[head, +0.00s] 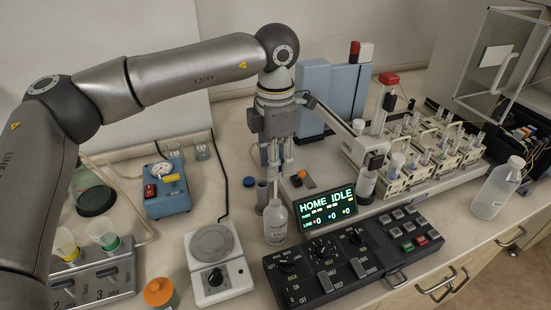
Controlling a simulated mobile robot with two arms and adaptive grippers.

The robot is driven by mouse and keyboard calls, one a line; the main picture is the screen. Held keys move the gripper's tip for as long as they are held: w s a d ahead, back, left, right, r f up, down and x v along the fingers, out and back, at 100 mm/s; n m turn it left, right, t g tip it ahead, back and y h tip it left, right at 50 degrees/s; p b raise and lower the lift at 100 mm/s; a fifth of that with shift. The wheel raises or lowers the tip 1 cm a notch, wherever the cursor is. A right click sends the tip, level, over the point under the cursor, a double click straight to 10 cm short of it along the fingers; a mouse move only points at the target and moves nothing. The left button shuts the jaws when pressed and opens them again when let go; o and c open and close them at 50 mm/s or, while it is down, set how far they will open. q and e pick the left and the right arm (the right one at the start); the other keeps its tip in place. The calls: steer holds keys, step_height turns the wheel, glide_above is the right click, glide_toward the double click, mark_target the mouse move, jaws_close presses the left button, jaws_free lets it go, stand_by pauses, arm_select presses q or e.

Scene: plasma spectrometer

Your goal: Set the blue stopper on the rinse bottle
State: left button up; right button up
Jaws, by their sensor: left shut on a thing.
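The blue stopper (249,182) is a small dark blue disc on the bench, left of my left gripper and apart from it. The rinse bottle (276,228) is small, whitish and translucent, with a label on its front. It is upright, between the balance and the black control panel, and no blue shows on its top. My left gripper (276,178) points straight down over the bottle and is shut on its narrow top. The exact contact is small and hard to see. Whether the bottle's base touches the bench is unclear. My right gripper is not in view.
The black control panel (350,262) and lit display (326,208) stand right of the bottle. A white balance (219,275) is close on its left. An orange-capped jar (160,293) is at the front. Sample racks (405,180) and a larger bottle (497,190) stand right.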

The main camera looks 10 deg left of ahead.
mark_target(276, 197)
arm_select(q)
steer(key=shift+f+b, duration=1.25)
steer(key=shift+f, duration=0.3)
steer(key=shift+f+b, duration=1.6)
steer(key=shift+f, duration=0.5)
steer(key=shift+f+b, duration=1.45)
steer(key=shift+f, duration=0.45)
steer(key=o, duration=1.1)
steer(key=shift+c, duration=0.2)
step_height(276, 197, up, 12)
steer(key=shift+r, duration=0.1)
